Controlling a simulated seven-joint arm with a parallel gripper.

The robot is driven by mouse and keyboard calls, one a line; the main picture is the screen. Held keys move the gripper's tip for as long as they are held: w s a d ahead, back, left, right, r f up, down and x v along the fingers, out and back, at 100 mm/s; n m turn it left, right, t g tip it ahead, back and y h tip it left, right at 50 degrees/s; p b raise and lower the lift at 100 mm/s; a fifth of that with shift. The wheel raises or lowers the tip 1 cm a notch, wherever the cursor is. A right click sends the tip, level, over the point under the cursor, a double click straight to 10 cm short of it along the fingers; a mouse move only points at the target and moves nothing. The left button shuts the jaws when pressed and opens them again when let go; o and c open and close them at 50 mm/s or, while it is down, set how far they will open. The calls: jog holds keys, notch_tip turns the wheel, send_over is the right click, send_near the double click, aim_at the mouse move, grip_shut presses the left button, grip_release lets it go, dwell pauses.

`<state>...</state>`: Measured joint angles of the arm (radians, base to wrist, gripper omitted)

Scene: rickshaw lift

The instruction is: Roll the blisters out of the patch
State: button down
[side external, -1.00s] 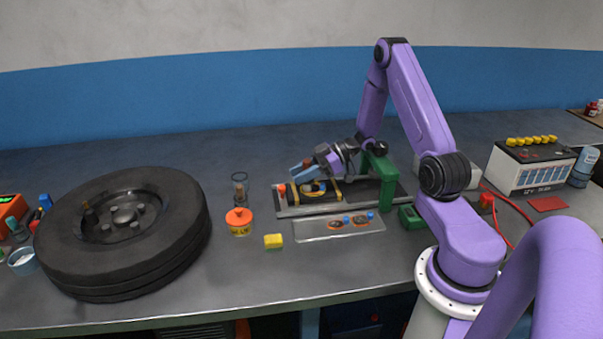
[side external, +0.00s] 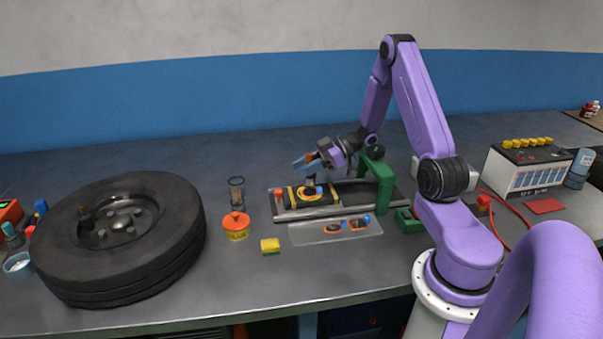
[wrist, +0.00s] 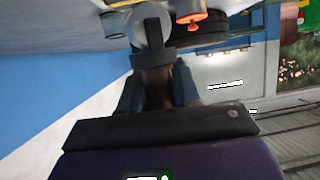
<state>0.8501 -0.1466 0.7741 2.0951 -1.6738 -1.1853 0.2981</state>
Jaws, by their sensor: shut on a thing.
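My gripper (side external: 306,163) is over the left part of the tray-like board (side external: 290,214). It is shut on the brown handle (wrist: 157,88) of a roller, whose pale grey wheel (wrist: 150,27) points away from the fingers in the wrist view. A black tube piece with yellow bands (side external: 326,197) lies on the board under the gripper. A small orange and blue spot shows on it, likely the patch, but blisters are too small to tell. Whether the wheel touches it is hidden.
A clear sheet (side external: 303,236) with orange-rimmed patches lies in front of the board. A green clamp (side external: 383,185) stands over its right part. A glue pot (side external: 236,226), yellow block (side external: 270,245), glass (side external: 237,190) and large tyre (side external: 150,240) are to the left.

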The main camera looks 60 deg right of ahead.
notch_tip(320, 180, up, 5)
jog(key=shift+w+a+f, duration=0.15)
jog(key=shift+f, duration=0.05)
dwell(0.4)
jog(key=shift+w, duration=0.1)
